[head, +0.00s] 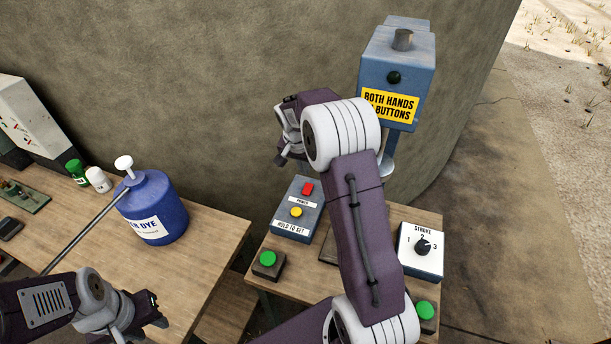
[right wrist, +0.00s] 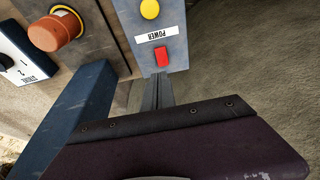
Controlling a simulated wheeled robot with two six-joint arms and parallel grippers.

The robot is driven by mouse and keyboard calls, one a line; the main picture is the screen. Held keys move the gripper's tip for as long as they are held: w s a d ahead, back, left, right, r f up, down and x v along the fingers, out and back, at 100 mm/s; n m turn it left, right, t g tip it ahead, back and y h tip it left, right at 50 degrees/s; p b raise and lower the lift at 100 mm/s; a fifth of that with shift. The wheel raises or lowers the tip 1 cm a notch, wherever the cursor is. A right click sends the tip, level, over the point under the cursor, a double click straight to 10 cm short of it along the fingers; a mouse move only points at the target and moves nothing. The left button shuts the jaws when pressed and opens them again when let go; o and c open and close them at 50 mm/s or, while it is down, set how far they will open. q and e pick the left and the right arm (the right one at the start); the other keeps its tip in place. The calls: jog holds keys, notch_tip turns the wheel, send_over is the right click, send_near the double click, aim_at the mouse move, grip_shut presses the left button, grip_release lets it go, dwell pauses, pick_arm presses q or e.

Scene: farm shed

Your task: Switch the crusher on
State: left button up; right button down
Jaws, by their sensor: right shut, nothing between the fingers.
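The crusher (head: 398,62) is a blue machine with a yellow "BOTH HANDS" label. A grey-blue control box (head: 283,221) on the bench carries a red power switch (head: 308,188) and a yellow button (head: 296,212). In the right wrist view the red switch (right wrist: 162,57) lies just beyond my right gripper (right wrist: 158,80), whose fingers are shut and empty. In the head view my right gripper (head: 281,158) is above and behind the box; whether it touches the switch cannot be told. My left gripper (head: 158,309) is at the lower left, away from the box; its jaw opening is unclear.
Green buttons stand left (head: 268,259) and right (head: 425,310) on the bench. A stroke dial box (head: 421,250) is at the right. A blue dye jug (head: 151,208) with a pump stands on the left table. A curved wall (head: 230,70) rises behind.

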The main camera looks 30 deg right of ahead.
aim_at(308, 185)
jog(key=shift+v, duration=0.85)
jog(key=shift+a+f, duration=0.1)
jog(key=x, duration=0.4)
jog(key=w+b+x, duration=0.1)
jog(key=x, duration=0.8)
jog(key=shift+w+d+f+b, duration=0.15)
jog(key=shift+w+d+b, duration=0.15)
jog(key=shift+w+d, duration=0.05)
jog(key=shift+f, duration=0.15)
